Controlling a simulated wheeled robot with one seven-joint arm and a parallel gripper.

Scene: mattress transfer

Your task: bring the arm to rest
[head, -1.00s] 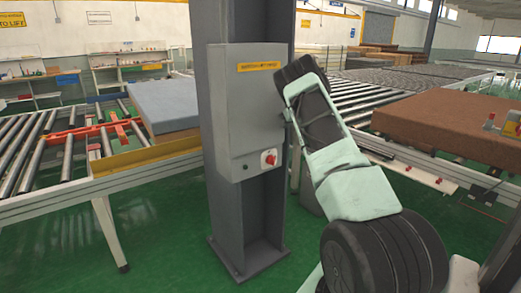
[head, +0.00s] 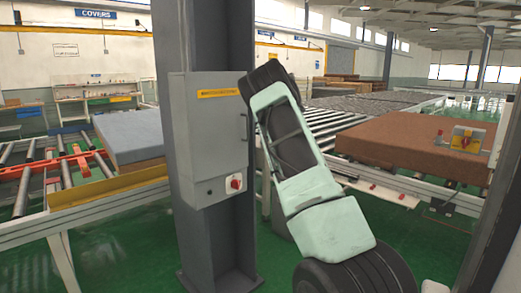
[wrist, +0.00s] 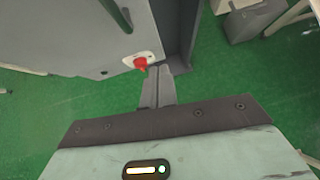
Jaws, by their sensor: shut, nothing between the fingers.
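My gripper (wrist: 158,86) shows in the wrist view with its two fingers together and nothing between them. Its tips lie just below the red knob (wrist: 140,63) in the picture; I cannot tell whether they touch it. The knob sits on the grey control box (wrist: 75,35), which is fixed to a dark steel column. In the head view my arm rises from the lower right and bends toward the control box (head: 210,130), and its red knob (head: 236,182) is in plain sight. The gripper itself is hidden there behind my arm.
The steel column (head: 215,245) stands close in front. A roller conveyor with a blue-grey mattress (head: 130,132) is at left. A brown mattress (head: 400,145) lies at right with a yellow and red device (head: 467,139) on it. Green floor (head: 110,250) is open at lower left.

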